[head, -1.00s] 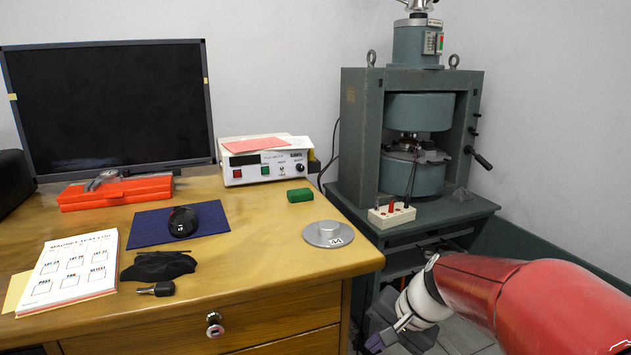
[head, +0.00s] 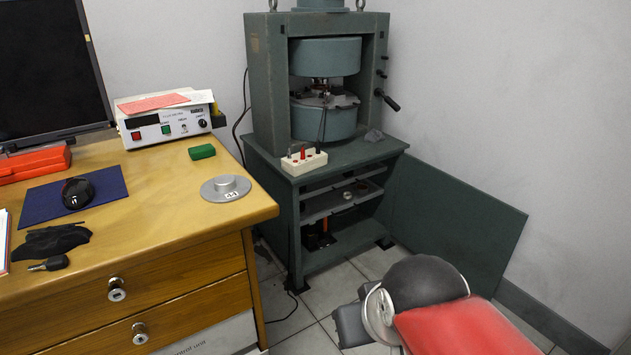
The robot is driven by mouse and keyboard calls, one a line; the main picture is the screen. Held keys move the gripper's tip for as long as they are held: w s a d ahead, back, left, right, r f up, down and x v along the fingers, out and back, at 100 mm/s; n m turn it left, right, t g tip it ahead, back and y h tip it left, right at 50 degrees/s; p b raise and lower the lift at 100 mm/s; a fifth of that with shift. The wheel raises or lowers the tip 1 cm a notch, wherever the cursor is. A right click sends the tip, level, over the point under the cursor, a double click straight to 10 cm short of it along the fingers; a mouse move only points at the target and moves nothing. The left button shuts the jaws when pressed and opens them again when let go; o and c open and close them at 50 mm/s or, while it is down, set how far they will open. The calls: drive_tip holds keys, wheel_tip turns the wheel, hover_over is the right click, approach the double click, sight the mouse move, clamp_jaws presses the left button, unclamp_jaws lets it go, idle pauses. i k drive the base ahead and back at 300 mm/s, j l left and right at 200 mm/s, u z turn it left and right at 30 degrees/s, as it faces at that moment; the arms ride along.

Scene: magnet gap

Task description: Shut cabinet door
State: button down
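The cabinet door (head: 455,225) is a flat dark green panel. It stands wide open, swung out to the right of the green metal cabinet (head: 293,225) under the magnet machine. The cabinet's open front shows a pulled-out shelf and a lower compartment. My gripper (head: 352,326) is at the bottom of the view, in front of the cabinet and lower left of the door, apart from both. Only a grey part of it shows beside my red arm; its fingertips are not clear.
A wooden desk (head: 190,225) with drawers stands at the left, holding a meter box (head: 165,120) and a round metal disc (head: 226,188). A white socket strip (head: 303,161) sits on the cabinet top.

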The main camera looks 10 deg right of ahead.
sight(436, 213)
drive_tip(key=l, duration=0.45)
drive_tip(key=k+l+u, duration=0.1)
drive_tip(key=l, duration=0.35)
drive_tip(key=k+l, duration=0.15)
drive_tip(key=l, duration=0.3)
drive_tip(key=i+z, duration=0.1)
drive_tip(key=z, duration=0.35)
drive_tip(key=i+z, duration=0.1)
drive_tip(key=z, duration=0.3)
drive_tip(key=j+z, duration=0.15)
drive_tip(key=z, duration=0.3)
drive_tip(key=i+j+z, duration=0.1)
drive_tip(key=z, duration=0.3)
